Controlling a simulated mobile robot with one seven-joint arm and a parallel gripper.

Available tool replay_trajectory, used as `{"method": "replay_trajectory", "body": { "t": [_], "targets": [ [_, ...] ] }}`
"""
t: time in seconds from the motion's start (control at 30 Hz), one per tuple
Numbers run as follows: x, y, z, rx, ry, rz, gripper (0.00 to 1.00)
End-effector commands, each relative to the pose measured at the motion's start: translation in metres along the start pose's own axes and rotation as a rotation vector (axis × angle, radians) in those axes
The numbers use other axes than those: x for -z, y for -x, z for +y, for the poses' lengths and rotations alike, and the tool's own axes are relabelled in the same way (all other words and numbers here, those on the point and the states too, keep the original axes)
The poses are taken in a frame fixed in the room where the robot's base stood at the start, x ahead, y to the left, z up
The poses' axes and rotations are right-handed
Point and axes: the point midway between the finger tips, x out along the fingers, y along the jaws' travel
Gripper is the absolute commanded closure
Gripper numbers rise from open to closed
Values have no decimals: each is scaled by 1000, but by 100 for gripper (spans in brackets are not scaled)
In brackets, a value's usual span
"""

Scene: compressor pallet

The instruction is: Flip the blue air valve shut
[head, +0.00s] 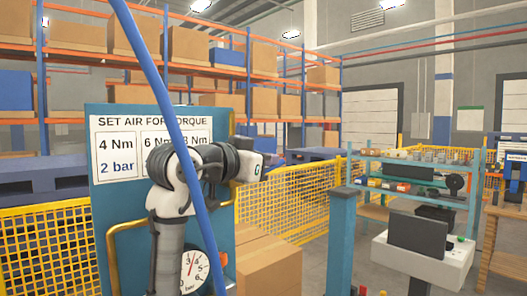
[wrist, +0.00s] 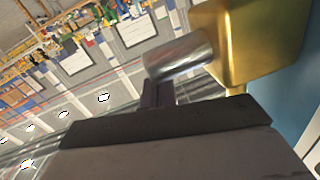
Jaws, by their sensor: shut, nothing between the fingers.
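The blue valve handle cannot be made out in either view. In the wrist view a brass block (wrist: 250,40) with a silver cylindrical stub (wrist: 180,57) fills the upper right; it may be the valve body. My gripper (wrist: 157,92) is shut and empty, its fingertips close below the silver stub. I cannot tell whether they touch it. In the head view my arm covers the middle of the blue panel (head: 105,205), and the fingertips are hidden there.
A torque sign (head: 115,150) and a round pressure gauge (head: 194,271) are on the panel, with brass piping (head: 114,240) at its left. A blue hose (head: 165,95) crosses the head view diagonally. Cardboard boxes (head: 268,268) stand right of the panel, before a yellow mesh fence (head: 300,195).

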Motion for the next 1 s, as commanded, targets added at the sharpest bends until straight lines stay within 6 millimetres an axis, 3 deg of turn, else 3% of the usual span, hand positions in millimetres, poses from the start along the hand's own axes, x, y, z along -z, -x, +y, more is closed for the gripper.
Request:
{"method": "replay_trajectory", "body": {
  "t": [1.0],
  "targets": [
    [-4,-3,0,-10,-10,-71,100]
  ]
}}
